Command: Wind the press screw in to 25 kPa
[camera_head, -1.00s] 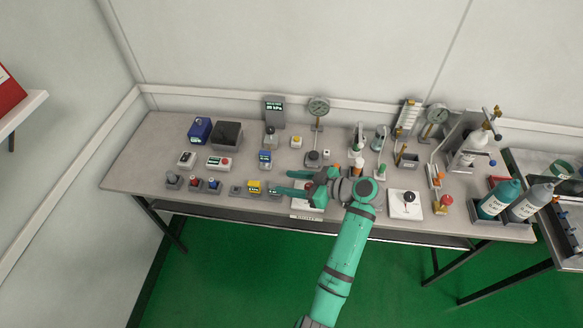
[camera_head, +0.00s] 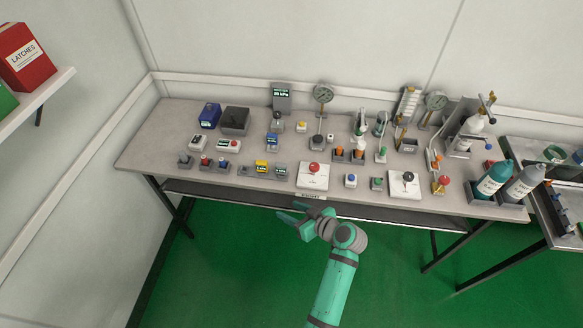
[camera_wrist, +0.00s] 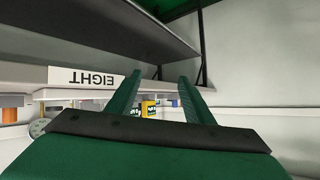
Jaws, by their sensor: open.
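My gripper (camera_head: 292,212) is open and empty in front of the table's front edge, apart from everything on it. Its two green fingers also show spread apart in the wrist view (camera_wrist: 158,95). A clamp-like rig with a screw handle (camera_head: 489,103) stands at the back right, around a white bottle (camera_head: 474,126); it may be the press. A dial gauge (camera_head: 436,101) stands beside it. A second dial gauge (camera_head: 323,93) rises on a post at the back middle. A grey sign (camera_head: 282,97) shows a kPa figure too small to read surely.
The table (camera_head: 150,150) is crowded with small testers and knobs. Teal (camera_head: 493,179) and grey (camera_head: 524,183) bottles stand at its right end. A shelf (camera_head: 45,100) with a red box (camera_head: 27,58) is at left. The green floor (camera_head: 215,265) in front is clear.

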